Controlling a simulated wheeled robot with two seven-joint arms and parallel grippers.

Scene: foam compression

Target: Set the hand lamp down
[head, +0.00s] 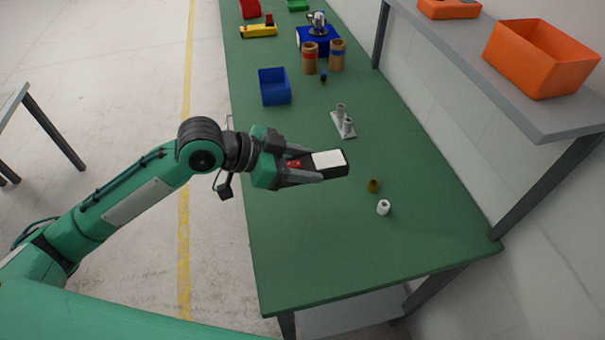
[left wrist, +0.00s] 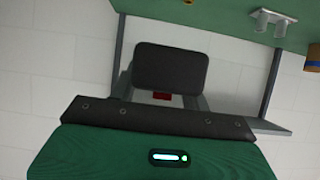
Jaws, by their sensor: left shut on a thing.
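My left gripper (head: 308,168) is shut on the hand lamp (head: 331,163). The lamp is a dark block with a pale white panel and a red part between the fingers. It is held out over the green table (head: 300,240), apart from its surface. In the left wrist view the lamp (left wrist: 170,68) shows as a dark rounded block, with red (left wrist: 162,96) at its base between the fingers. My right gripper is not in view.
A brown cylinder (head: 374,185) and a white cylinder (head: 383,208) stand right of the lamp. A grey two-post stand (head: 343,122) and blue bin (head: 274,87) are farther back. A grey shelf (head: 480,70) with orange bins (head: 540,60) overhangs the right. The near table is clear.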

